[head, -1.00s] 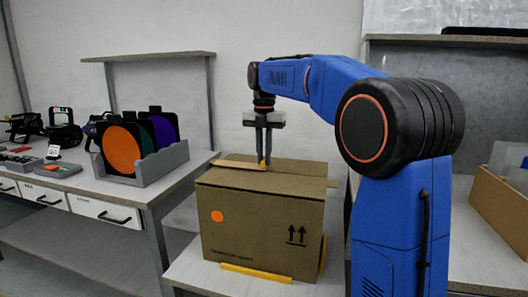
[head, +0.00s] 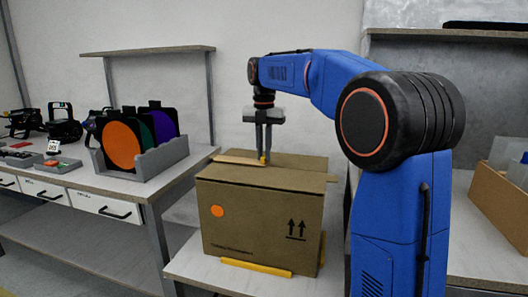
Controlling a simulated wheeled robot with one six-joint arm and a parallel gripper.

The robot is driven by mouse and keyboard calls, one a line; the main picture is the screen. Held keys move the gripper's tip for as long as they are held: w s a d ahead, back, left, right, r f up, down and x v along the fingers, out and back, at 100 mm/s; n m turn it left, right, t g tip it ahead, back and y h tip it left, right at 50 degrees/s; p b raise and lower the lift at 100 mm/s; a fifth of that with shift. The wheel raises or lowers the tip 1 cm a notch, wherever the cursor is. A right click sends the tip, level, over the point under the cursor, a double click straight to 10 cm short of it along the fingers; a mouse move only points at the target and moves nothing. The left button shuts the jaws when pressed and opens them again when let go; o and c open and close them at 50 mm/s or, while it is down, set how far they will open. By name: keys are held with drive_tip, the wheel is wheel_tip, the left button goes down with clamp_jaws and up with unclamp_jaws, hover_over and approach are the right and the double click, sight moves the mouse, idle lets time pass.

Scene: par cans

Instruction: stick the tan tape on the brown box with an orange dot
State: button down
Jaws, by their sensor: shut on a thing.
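The brown box (head: 262,222) stands closed on a low table, with an orange dot (head: 217,211) on its front and two printed arrows at the right of that face. A flat tan strip, the tan tape (head: 236,160), shows at the back left of the box top, its left end reaching past the box edge. My gripper (head: 264,158) points straight down over the back of the box top, shut on the strip's right end. A small yellow-orange bit shows at the fingertips. I cannot tell whether the strip touches the box top.
Yellow strips (head: 256,268) mark the table at the box's base. A grey rack (head: 158,160) with orange, green and purple round filters stands on the left bench. An open cardboard box (head: 498,205) stands at the right. The low table (head: 195,268) has little free room.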

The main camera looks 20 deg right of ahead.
drive_tip(key=shift+f, duration=0.45)
idle(0.9)
drive_tip(key=c, duration=1.7)
unclamp_jaws()
drive_tip(key=shift+r, duration=0.1)
wheel_tip(320, 180, up, 17)
drive_tip(key=shift+r, duration=0.1)
drive_tip(key=s+f+m+t, duration=0.1)
drive_tip(key=s+f+m, duration=0.55)
drive_tip(key=s, duration=0.35)
drive_tip(key=s+f+m+t, duration=0.1)
drive_tip(key=s+f+m, duration=0.4)
drive_tip(key=s+m, duration=0.35)
drive_tip(key=s+f+m+t, duration=0.1)
drive_tip(key=s+f+m, duration=0.3)
drive_tip(key=s+f, duration=0.2)
drive_tip(key=s+f+m+t, duration=0.1)
drive_tip(key=s+f+m, duration=0.4)
drive_tip(key=f, duration=0.5)
drive_tip(key=s+f+m, duration=0.4)
drive_tip(key=s+f, duration=0.4)
drive_tip(key=s, duration=0.1)
drive_tip(key=shift+f+m+t, duration=0.4)
